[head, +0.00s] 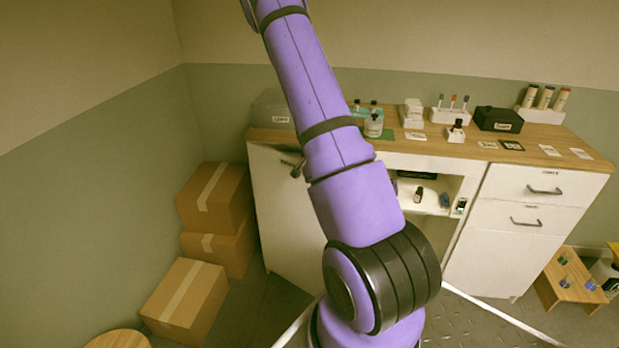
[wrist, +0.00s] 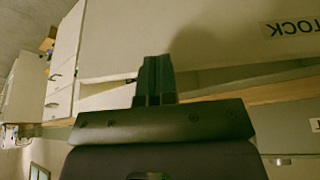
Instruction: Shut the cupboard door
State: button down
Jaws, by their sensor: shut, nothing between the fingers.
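In the wrist view, which is upside down, a large pale panel (wrist: 235,40) with a STOCK label (wrist: 290,27) fills the upper right and seems to be this door. My gripper (wrist: 155,62) is shut and empty in front of it; contact cannot be told.
The wooden counter (head: 400,146) holds bottles, racks and boxes. An open shelf (head: 415,195) and drawers (head: 530,195) are right of the door. Cardboard boxes (head: 215,200) stand left of the cabinet.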

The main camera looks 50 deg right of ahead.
jog(key=w+d+n+t, duration=0.1)
jog(key=w+d+n, duration=0.1)
jog(key=d, duration=0.9)
jog(key=shift+w+d+n, duration=0.15)
jog(key=shift+d+n, duration=0.1)
jog(key=shift+n, duration=0.55)
